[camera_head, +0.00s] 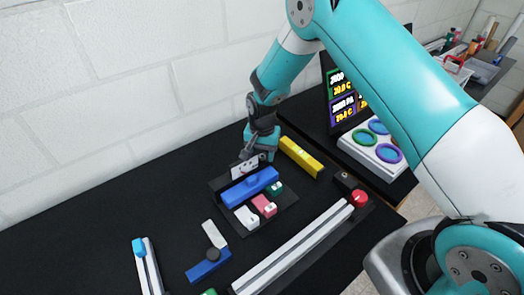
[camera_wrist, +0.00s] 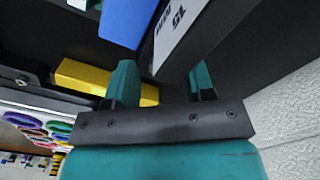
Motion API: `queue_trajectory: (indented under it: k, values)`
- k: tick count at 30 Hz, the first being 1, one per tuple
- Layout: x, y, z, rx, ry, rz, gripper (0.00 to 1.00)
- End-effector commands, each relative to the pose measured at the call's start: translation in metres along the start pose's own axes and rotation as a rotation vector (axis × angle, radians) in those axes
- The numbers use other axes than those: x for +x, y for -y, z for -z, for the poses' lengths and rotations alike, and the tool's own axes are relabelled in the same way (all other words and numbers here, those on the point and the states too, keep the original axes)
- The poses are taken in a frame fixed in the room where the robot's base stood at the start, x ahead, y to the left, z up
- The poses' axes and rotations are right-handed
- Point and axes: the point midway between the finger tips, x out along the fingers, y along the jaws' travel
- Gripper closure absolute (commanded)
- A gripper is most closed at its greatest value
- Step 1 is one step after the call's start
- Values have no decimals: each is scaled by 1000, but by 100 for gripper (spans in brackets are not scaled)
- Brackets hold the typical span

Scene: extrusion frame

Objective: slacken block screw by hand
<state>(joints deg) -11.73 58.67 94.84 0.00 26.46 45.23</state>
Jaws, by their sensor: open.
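My gripper (camera_head: 250,157) hangs at the back of a dark tray (camera_head: 284,200), above and behind a long blue block (camera_head: 240,192). In the wrist view its two teal fingers (camera_wrist: 163,82) are apart with nothing held between them. The blue block (camera_wrist: 128,18) shows beyond the fingers there. A second blue block (camera_head: 205,268) lies nearer the front, with a dark round knob (camera_head: 213,255) and a white plate (camera_head: 214,235) by it. I cannot tell which part is the block screw, or how tight it is.
A white card (camera_head: 245,168) stands behind the blue block. A yellow block (camera_head: 301,156) lies right of my gripper. Small pink (camera_head: 264,206) and white (camera_head: 247,217) pieces sit on the tray.

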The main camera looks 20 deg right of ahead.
Motion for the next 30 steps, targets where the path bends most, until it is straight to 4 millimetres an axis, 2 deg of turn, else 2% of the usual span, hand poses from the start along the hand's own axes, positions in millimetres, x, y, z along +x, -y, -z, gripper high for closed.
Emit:
queue_trajectory:
  k: [5, 11, 22, 30]
  values:
    - [0, 0, 0, 0, 0, 0, 54]
    - [0, 0, 0, 0, 0, 0, 100]
    - [1, 0, 0, -46, 0, 0, 100]
    - [2, 0, 0, -217, -1, 1, 100]
